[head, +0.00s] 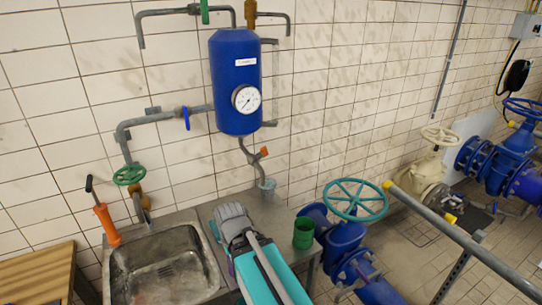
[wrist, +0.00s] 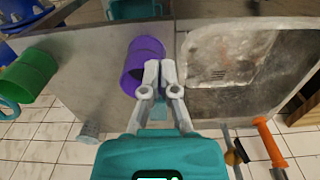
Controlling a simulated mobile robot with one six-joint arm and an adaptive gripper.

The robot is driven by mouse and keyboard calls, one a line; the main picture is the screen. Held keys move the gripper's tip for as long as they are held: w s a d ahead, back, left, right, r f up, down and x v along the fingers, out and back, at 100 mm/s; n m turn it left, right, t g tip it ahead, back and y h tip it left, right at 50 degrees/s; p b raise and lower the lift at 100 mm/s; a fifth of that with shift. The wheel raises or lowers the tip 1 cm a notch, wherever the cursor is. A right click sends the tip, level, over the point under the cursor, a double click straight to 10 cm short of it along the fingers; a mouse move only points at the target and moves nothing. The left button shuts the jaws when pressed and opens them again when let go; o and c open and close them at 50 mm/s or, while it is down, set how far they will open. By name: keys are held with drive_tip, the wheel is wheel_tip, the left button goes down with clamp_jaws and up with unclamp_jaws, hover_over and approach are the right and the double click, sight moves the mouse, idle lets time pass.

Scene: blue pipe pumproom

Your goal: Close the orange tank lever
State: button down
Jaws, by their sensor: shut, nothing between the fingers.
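The blue tank (head: 236,82) hangs on the tiled wall in the head view, with a white label and a round gauge. Below it, a small orange lever (head: 264,151) sits on the thin grey outlet pipe. The lever sticks out at the pipe's right side; its exact angle is too small to tell. My gripper (wrist: 160,68) is shut and empty in the wrist view, with its grey fingertips together above the counter beside a purple cup (wrist: 141,62). It is well below the tank and away from the lever. The lever is not in the wrist view. My fingertips are not clear in the head view.
A metal sink (head: 165,265) lies left of my arm, with an orange-handled tool (head: 106,224) and a green tap wheel (head: 128,175) beside it. A green cup (head: 303,232) stands on the counter. A blue valve with a teal wheel (head: 355,200) is at right. A blue-handled valve (head: 186,118) is left of the tank.

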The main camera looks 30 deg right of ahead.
drive_tip(key=shift+w+d, duration=0.1)
drive_tip(key=shift+d, duration=0.1)
drive_tip(key=w+d+n+t+h+b, duration=0.2)
drive_tip(key=w+d+t+h+b, duration=0.35)
drive_tip(key=w+d, duration=0.9)
drive_tip(key=w+d+r+n+t+b, duration=0.3)
drive_tip(key=d+r+n+t+b, duration=0.5)
drive_tip(key=d+r+n+t, duration=0.5)
drive_tip(key=s+f+n+t+y+b, duration=0.1)
drive_tip(key=n+y, duration=0.3)
drive_tip(key=s+n+t+y+b, duration=0.1)
drive_tip(key=s+n+y, duration=0.1)
drive_tip(key=n+y, duration=0.2)
drive_tip(key=s+f+n+t+y+b, duration=0.1)
drive_tip(key=n+t+y, duration=0.1)
drive_tip(key=n+y, duration=0.2)
drive_tip(key=shift+s+a+f, duration=0.2)
drive_tip(key=shift+a+f, duration=0.1)
drive_tip(key=shift+f, duration=0.05)
drive_tip(key=shift+w+r, duration=0.1)
drive_tip(key=shift+w, duration=0.05)
